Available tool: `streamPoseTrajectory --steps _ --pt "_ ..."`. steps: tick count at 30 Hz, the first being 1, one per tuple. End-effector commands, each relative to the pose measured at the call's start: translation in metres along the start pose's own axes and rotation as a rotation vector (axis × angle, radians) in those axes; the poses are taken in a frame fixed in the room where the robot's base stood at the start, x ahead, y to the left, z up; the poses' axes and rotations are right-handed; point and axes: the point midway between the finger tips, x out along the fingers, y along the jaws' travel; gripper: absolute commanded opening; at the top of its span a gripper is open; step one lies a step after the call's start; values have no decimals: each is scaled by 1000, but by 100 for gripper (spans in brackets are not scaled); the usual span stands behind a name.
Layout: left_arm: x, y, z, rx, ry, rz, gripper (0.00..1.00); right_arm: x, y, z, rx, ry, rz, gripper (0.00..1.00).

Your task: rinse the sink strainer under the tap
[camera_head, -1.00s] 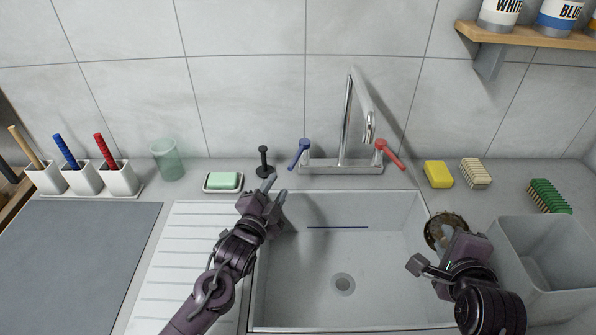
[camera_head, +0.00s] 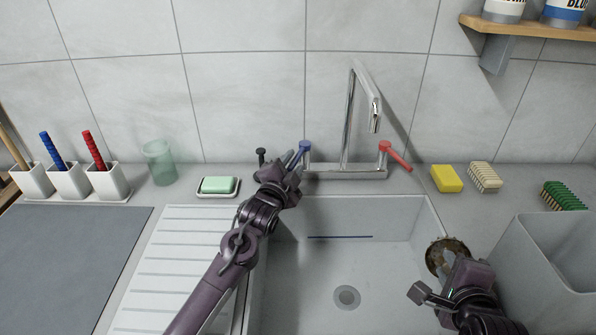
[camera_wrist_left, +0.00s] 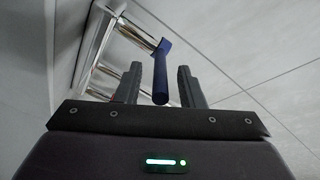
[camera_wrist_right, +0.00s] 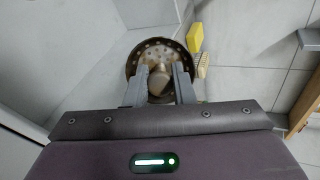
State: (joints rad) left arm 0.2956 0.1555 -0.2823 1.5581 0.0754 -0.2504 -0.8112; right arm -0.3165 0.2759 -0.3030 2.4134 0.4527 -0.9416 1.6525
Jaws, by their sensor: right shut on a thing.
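The sink strainer (camera_head: 436,258), a round brown perforated dish, is at the sink's right edge. My right gripper (camera_wrist_right: 160,82) is shut on its central knob; the strainer also shows in the right wrist view (camera_wrist_right: 141,60). The chrome tap (camera_head: 349,120) stands behind the sink (camera_head: 390,255), with a blue lever (camera_head: 305,147) at left and a red lever (camera_head: 395,156) at right. No water shows under the spout. My left gripper (camera_head: 294,160) is open at the blue lever. In the left wrist view the lever (camera_wrist_left: 160,75) lies between the parted fingers.
A yellow sponge (camera_head: 447,178) and brushes (camera_head: 485,177) lie at right. A grey bin (camera_head: 550,280) is beside my right gripper. The sink basin is empty, with a drain (camera_head: 347,297).

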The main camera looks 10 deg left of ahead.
Motion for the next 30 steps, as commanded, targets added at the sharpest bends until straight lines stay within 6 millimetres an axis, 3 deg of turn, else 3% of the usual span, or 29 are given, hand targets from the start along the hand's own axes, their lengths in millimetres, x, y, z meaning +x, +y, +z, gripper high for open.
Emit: streamPoseTrajectory --steps 9,18,30 --pt "3 0 0 0 0 1 35 0 1 0 0 0 -1 0" --pt "3 0 0 0 0 1 0 0 1 0 0 0 -1 0" --pt "3 -4 4 6 38 20 0 0 1 0 0 0 -1 0"
